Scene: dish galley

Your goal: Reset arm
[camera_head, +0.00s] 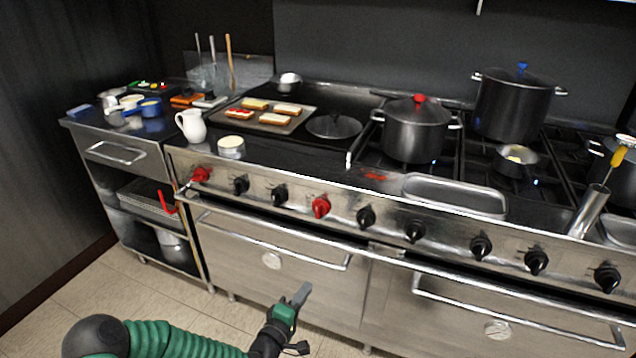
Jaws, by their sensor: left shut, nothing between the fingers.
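My left gripper (298,297) is low in the camera_head view, at the end of my green ribbed left arm that comes in from the lower left. It is in front of the left oven door, below the door's handle bar, and its fingers point up. The fingers are shut with nothing between them. No object is in contact with it that I can see. My right gripper does not show.
A steel range (300,184) with knobs and oven handles spans the view. On it are a sandwich tray (250,128), a white pitcher (191,126), a red-knobbed pot (416,135) and a blue-knobbed pot (513,105). Tiled floor (150,297) lies clear at lower left.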

